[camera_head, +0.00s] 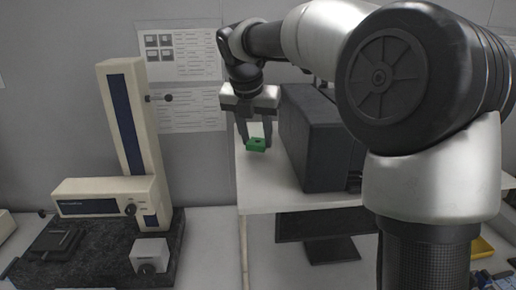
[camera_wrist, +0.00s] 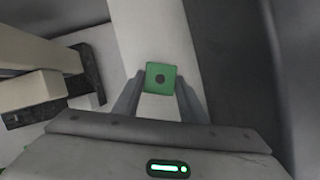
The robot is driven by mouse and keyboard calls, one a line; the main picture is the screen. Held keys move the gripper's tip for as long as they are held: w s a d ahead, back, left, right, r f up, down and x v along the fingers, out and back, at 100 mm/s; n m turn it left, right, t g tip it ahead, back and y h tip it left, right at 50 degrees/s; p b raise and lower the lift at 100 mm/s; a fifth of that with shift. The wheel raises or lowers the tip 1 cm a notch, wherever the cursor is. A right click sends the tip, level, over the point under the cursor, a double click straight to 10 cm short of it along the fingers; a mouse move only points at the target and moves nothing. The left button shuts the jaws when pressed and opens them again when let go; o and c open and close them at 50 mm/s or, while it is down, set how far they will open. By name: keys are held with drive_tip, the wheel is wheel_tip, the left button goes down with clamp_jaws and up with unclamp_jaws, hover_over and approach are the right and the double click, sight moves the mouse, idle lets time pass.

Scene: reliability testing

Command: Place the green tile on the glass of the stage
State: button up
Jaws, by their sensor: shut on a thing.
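The green tile (camera_head: 256,145) is held between the fingertips of my gripper (camera_head: 256,138), in the air near the left end of the raised white shelf. In the wrist view the tile (camera_wrist: 160,72) is a green square with a dark round spot, between the two fingers of my gripper (camera_wrist: 160,84). The stage (camera_head: 55,243) is a small dark plate at the lower left, on the black speckled base of the cream measuring stand (camera_head: 130,130). Its glass cannot be made out. The tile is well right of the stage and higher.
The white shelf (camera_head: 275,201) carries a large dark box (camera_head: 318,140) right of my gripper. A monitor (camera_head: 325,222) stands under it. The stand's horizontal arm (camera_head: 105,196) and a white knobbed block (camera_head: 149,255) are close to the stage. Printed sheets (camera_head: 180,55) hang on the wall.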

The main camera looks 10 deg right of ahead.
sight(256, 144)
drive_tip(key=shift+f, duration=1.5)
drive_tip(key=shift+f, duration=0.1)
drive_tip(key=o, duration=1.1)
drive_tip(key=shift+c, duration=0.2)
